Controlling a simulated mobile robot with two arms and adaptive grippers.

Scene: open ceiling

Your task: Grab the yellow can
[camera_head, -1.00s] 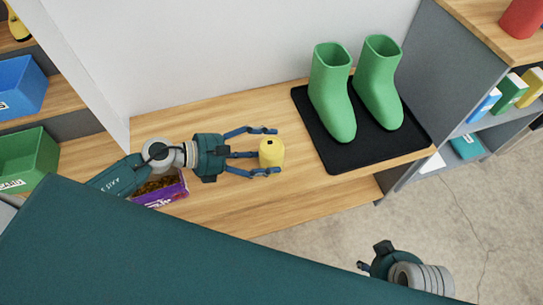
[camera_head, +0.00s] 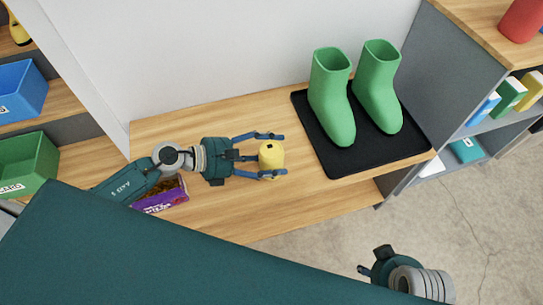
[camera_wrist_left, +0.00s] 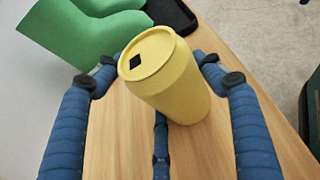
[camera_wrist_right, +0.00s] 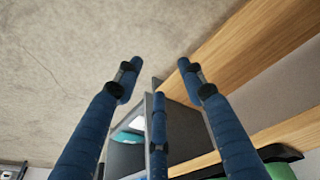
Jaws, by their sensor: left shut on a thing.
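The yellow can (camera_head: 271,155) stands on the wooden bench, left of the black mat. In the left wrist view the can (camera_wrist_left: 170,80) shows its top with a dark opening, between the blue fingers. My left gripper (camera_head: 270,156) reaches in from the left and is shut on the can, with fingers at its sides. The can's lower part is partly hidden by a finger in the head view. My right gripper (camera_wrist_right: 157,75) is open and empty in its wrist view, away from the can. In the head view its fingers are mostly hidden.
Green boots (camera_head: 332,98) stand on a black mat (camera_head: 318,145) right of the can. A grey shelf (camera_head: 440,85) with books is at the right. Bare bench lies behind and in front of the can.

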